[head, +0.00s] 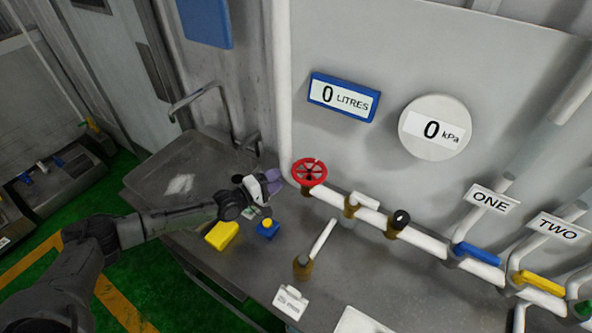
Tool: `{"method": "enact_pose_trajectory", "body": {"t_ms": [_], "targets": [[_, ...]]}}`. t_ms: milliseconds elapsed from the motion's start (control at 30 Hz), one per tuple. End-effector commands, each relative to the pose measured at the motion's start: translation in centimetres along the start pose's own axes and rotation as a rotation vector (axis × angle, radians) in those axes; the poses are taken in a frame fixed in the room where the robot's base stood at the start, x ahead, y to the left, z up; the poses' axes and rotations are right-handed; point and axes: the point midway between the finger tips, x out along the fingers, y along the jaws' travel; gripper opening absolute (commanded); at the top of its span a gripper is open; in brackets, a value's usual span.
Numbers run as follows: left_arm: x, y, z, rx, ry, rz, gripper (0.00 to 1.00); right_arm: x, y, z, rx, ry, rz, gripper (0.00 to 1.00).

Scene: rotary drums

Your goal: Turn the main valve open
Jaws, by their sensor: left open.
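A red handwheel valve (309,172) sits at the left end of the white pipe (335,197) in the head view. My left arm reaches in from the left, and its gripper (276,182) is open just left of the red wheel, with a small gap apparent between them. Nothing shows between its fingers, though they are small in the picture. My right gripper is out of view.
A black knob (400,219), blue lever (478,255) and yellow lever (540,283) sit further right along the pipe. A yellow block (222,235) and blue block (268,230) lie below my gripper. Gauges read 0 litres (343,97) and 0 kPa (435,128).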

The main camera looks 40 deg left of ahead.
Motion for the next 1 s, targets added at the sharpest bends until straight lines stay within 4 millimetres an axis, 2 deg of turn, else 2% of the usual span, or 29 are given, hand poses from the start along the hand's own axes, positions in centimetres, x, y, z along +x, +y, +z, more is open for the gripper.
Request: {"method": "enact_pose_trajectory", "body": {"t_ms": [200, 500, 700, 1000], "targets": [[3.7, 0.0, 0.0, 0.001, 0.0, 0.003, 0.45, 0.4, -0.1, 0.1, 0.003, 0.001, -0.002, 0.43], [7.0, -0.1, 0.0, -0.001, 0.0, 0.0, 0.45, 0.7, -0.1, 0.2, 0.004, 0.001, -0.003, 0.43], [8.0, -0.1, 0.0, 0.0, 0.0, -0.001, 0.45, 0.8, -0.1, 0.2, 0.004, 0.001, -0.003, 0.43], [8.2, 0.0, 0.1, 0.0, -0.001, -0.001, 0.45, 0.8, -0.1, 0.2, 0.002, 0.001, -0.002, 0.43]]}}
